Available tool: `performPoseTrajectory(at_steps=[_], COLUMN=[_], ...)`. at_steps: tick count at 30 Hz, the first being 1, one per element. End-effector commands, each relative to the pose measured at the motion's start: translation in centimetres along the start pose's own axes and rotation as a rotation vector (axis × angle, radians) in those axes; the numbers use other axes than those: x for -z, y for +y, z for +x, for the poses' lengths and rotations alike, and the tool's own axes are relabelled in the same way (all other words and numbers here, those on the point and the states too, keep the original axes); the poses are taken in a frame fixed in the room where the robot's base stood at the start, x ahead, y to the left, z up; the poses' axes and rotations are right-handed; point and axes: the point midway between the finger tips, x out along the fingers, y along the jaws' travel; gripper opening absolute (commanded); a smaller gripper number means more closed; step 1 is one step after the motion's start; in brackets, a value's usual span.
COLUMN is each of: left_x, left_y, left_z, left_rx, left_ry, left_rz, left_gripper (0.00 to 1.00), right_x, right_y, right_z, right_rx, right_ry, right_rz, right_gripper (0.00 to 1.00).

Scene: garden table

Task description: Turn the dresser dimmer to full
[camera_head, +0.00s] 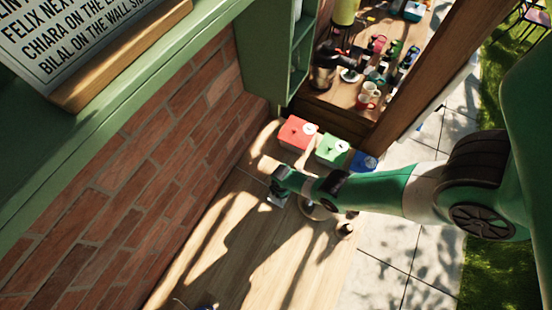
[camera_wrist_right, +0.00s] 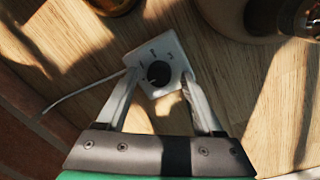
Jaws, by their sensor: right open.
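The dimmer (camera_wrist_right: 171,52) is a small white square box with a round black knob (camera_wrist_right: 158,74) and small dark markings, seen in the right wrist view. A white cable (camera_wrist_right: 82,88) runs from it to the left. My right gripper (camera_wrist_right: 160,79) is open, with one finger on each side of the knob and the fingertips over or beside the white box. I cannot tell whether the fingers touch it. In the head view my right gripper (camera_head: 278,196) reaches in from the right, low over the wooden top, and mostly hides the dimmer. My left gripper is not in view.
Red (camera_head: 298,132), green (camera_head: 331,149) and blue (camera_head: 364,162) boxes stand behind my right gripper. A brick wall (camera_head: 130,190) rises on the left. In the wrist view, a round-based object (camera_wrist_right: 255,18) stands close at upper right. The near wooden top (camera_head: 235,260) is mostly clear.

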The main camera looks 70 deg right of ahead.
Motion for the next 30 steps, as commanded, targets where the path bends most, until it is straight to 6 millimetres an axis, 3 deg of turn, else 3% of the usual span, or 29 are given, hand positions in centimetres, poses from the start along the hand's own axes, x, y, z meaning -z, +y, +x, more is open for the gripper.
performPoseTrajectory(at_steps=[10, 21, 30], left_x=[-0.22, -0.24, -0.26], left_y=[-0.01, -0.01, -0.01], left_z=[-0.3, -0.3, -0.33], left_rx=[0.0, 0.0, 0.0], left_ry=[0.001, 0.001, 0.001], left_rz=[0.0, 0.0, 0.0], left_gripper=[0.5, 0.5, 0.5], right_x=[-0.02, -0.01, 0.0], right_y=[0.02, 0.02, 0.02], right_z=[0.42, 0.42, 0.44], right_rx=[0.0, 0.0, 0.0], right_ry=[0.0, 0.0, 0.0], right_rz=[0.001, 0.0, 0.01], right_gripper=[0.69, 0.02, 0.0])
